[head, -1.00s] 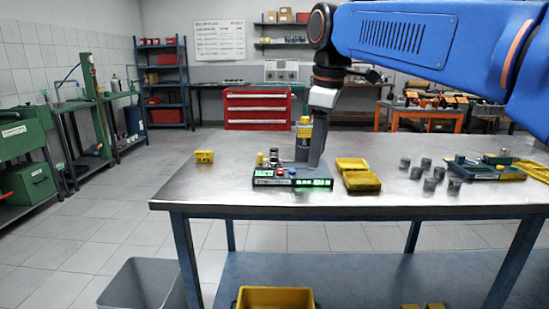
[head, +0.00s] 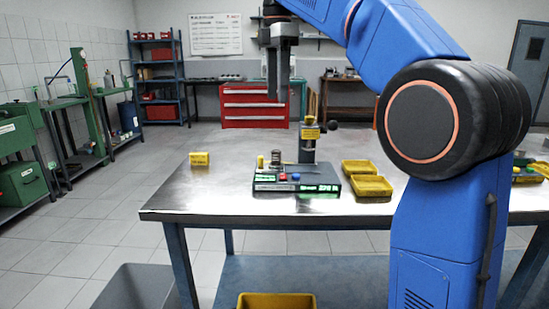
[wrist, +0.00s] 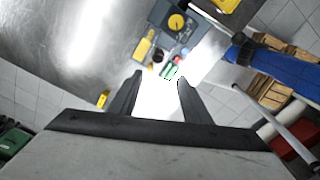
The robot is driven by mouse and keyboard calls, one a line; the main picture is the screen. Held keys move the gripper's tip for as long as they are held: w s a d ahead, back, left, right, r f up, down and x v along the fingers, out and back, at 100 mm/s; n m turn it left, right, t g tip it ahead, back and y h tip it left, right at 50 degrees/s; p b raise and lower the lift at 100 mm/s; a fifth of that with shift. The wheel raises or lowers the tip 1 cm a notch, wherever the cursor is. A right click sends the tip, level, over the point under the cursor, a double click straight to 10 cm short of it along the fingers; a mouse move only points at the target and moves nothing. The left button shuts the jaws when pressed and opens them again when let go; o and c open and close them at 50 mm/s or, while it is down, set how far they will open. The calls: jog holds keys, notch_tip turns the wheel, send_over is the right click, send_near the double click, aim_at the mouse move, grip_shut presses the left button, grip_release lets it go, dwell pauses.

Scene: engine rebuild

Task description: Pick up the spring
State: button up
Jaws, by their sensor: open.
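What looks like the spring, a small upright grey-brown coil (head: 276,158), stands on the left part of a dark tester (head: 318,180) with green displays. The tester also has red and blue buttons and a post with a yellow head. My gripper (head: 278,100) hangs fingers down, well above the coil and apart from it. In the wrist view my gripper (wrist: 160,79) has its two dark fingers apart with nothing between them. The tester (wrist: 160,18) shows beyond the fingertips there. I cannot clearly pick out the coil in the wrist view.
The steel table (head: 215,193) has free room left of and in front of the tester. A small yellow box (head: 199,159) lies at left. Two yellow trays (head: 371,187) lie right of the tester. My arm hides much of the table's right side.

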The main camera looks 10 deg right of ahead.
send_over(276, 151)
jog(key=s, duration=0.2)
jog(key=f, duration=1.2)
jog(key=shift+w+a, duration=0.1)
jog(key=shift+w, duration=0.15)
jog(key=shift+w+f, duration=0.2)
jog(key=shift+f, duration=2.45)
grip_shut()
